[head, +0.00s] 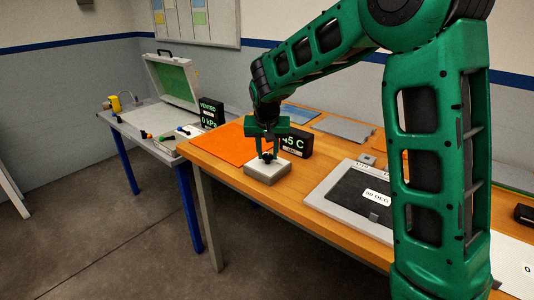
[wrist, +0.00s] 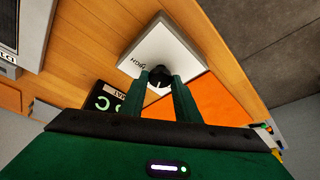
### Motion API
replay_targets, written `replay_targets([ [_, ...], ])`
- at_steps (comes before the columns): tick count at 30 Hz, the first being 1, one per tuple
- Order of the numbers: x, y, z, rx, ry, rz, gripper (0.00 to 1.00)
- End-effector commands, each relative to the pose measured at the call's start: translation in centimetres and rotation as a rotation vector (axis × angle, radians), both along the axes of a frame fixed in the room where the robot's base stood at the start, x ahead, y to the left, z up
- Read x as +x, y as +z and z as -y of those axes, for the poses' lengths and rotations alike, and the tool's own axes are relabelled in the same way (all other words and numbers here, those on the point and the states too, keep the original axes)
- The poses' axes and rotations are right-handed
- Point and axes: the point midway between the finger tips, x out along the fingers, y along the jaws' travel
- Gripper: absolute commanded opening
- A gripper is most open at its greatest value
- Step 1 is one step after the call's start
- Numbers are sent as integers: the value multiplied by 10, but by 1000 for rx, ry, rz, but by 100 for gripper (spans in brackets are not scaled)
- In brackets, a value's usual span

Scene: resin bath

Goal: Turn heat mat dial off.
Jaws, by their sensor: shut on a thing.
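The heat mat dial (wrist: 159,76) is a small black knob with a pale pointer mark, on a light grey box (head: 264,173). The box lies at the front edge of the wooden bench and carries partly readable lettering in the wrist view (wrist: 165,42). My green gripper (head: 267,151) points down over the box. In the wrist view its two fingers (wrist: 160,84) stand on either side of the knob and are shut on it. Behind is a black display (head: 295,142) reading about 45 C, its left part hidden by my gripper. An orange mat (head: 222,146) lies beside the box.
A grey-framed dark panel (head: 338,190) labelled 90 DEG lies to the right on the bench. Grey and blue sheets (head: 343,129) lie behind. Another bench at the left holds an open case (head: 172,80) and a display (head: 209,113) reading VENTED, 0 kPa. The floor in front is clear.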

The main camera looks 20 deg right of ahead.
Motion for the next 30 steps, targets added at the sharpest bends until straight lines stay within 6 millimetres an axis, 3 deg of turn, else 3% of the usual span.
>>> replay_targets([
  [15, 2, 3, 2, 2, 422, 12, 7],
  [30, 3, 4, 4, 0, 563, 11, 7],
])
